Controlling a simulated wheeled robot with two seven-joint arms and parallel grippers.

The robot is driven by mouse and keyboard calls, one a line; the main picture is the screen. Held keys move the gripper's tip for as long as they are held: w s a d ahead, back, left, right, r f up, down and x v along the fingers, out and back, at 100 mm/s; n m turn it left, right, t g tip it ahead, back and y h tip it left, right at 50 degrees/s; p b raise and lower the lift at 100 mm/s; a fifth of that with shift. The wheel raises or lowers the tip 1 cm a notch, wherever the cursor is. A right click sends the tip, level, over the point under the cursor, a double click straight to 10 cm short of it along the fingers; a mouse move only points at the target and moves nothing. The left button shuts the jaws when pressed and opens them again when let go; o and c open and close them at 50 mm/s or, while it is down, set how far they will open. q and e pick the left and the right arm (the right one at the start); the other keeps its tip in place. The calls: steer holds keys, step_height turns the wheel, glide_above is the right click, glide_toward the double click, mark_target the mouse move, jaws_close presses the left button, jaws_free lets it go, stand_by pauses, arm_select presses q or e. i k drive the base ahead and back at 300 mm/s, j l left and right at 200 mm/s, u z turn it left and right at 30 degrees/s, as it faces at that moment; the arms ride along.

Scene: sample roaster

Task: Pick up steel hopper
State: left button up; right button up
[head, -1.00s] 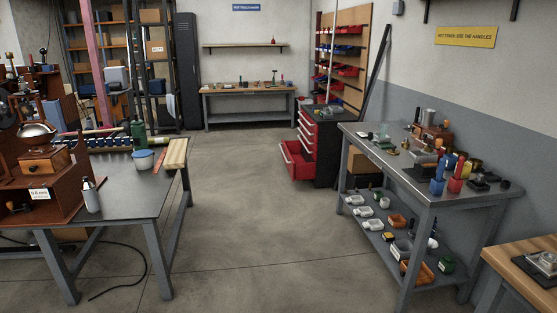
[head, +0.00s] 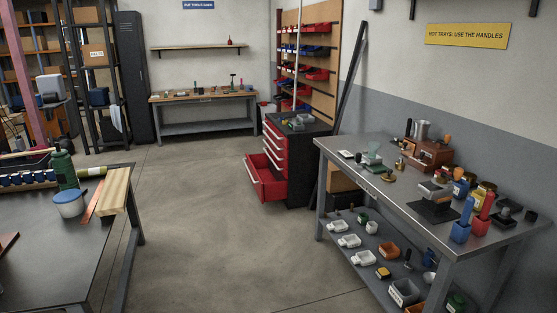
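A grey steel cylindrical vessel (head: 421,131), which may be the steel hopper, stands at the back of the right-hand metal bench (head: 330,153). It is next to a brown wooden box-like device (head: 432,154), which partly hides its lower part. The vessel is small here, and I cannot tell its exact shape or what it rests on. Neither of my grippers is in view.
A red tool chest (head: 287,150) has an open drawer. Floor between the benches (head: 215,230) is clear.

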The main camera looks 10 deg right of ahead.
mark_target(421, 128)
steer(key=i+z, duration=0.25)
steer(key=i, duration=0.5)
steer(key=i+j+z, duration=0.1)
steer(key=i+z, duration=0.2)
steer(key=i, duration=0.4)
steer(key=i+z, duration=0.45)
steer(key=i+j+z, duration=0.25)
steer(key=z, duration=0.2)
steer(key=i+j+z, duration=0.75)
steer(key=j+z, duration=0.2)
steer(key=i+j+z, duration=0.2)
steer(key=j+z, duration=0.25)
